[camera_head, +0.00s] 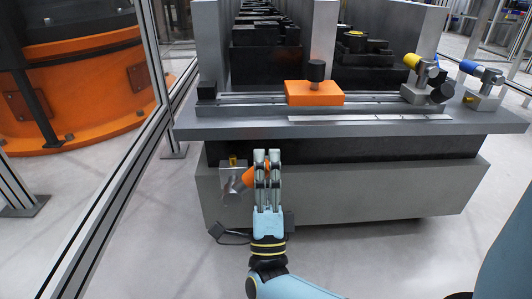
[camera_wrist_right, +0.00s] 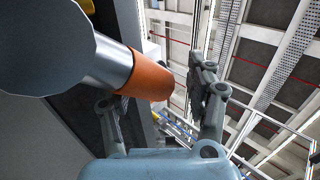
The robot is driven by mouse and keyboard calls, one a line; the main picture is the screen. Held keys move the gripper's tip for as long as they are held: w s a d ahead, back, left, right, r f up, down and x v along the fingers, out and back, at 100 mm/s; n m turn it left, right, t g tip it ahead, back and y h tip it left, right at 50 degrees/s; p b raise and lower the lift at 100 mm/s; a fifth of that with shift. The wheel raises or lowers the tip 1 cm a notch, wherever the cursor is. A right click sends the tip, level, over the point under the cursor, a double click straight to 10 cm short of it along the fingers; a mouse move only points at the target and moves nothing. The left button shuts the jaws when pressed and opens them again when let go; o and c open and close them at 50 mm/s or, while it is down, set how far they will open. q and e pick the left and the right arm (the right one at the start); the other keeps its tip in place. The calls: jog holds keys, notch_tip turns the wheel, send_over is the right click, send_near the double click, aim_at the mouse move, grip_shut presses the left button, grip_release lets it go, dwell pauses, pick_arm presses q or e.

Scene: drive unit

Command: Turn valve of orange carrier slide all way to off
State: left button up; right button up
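The orange carrier slide (camera_head: 314,94), a block with a black knob on top, sits on the rail of the grey bench. A silver valve (camera_head: 231,188) with an orange-tipped handle (camera_head: 248,177) is on the bench's front face, below the tabletop. The handle slants up to the right. My right gripper (camera_head: 267,154) is at the handle's end. In the right wrist view, the orange handle tip (camera_wrist_right: 149,76) covers part of the left finger, and a gap separates it from the right finger (camera_wrist_right: 206,95). The gripper is open; contact cannot be told. My left gripper is not in view.
A yellow-handled valve (camera_head: 412,62) and a blue-handled valve (camera_head: 470,68) stand at the bench's right end. The tabletop edge (camera_head: 350,130) overhangs the front face. A metal-framed fence (camera_head: 130,170) stands at the left.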

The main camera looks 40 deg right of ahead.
jog(key=shift+r, duration=1.45)
